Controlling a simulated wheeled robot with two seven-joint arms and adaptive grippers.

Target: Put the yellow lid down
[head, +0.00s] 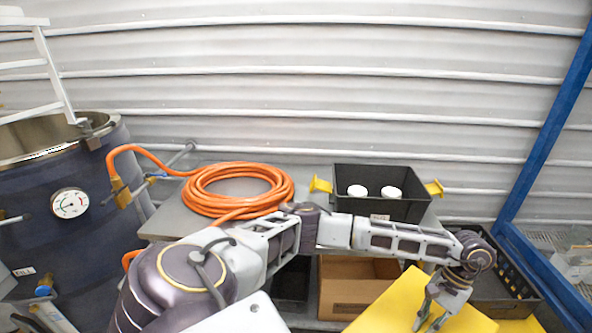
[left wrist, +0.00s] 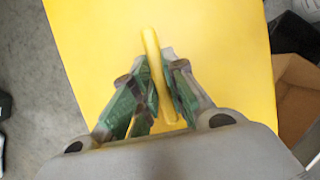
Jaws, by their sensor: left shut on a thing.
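The yellow lid (head: 385,308) is a flat, bright yellow panel at the bottom right of the head view. It fills most of the left wrist view (left wrist: 215,45), where a raised yellow bar handle (left wrist: 154,70) stands on it. My left gripper (head: 430,322) reaches across from the left and is over the lid. In the left wrist view my left gripper's green-padded fingers (left wrist: 158,95) are shut on the handle, one on each side. The lid's lower part is cut off in the head view, and I cannot tell what is under it. My right gripper is not in view.
A grey table (head: 160,226) carries a coiled orange hose (head: 238,178) and a black bin (head: 352,206) with white-topped containers. An open cardboard box (head: 345,312) and a black crate (head: 515,285) stand near the lid. A dark tank (head: 60,240) is at left, a blue frame (head: 545,130) at right.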

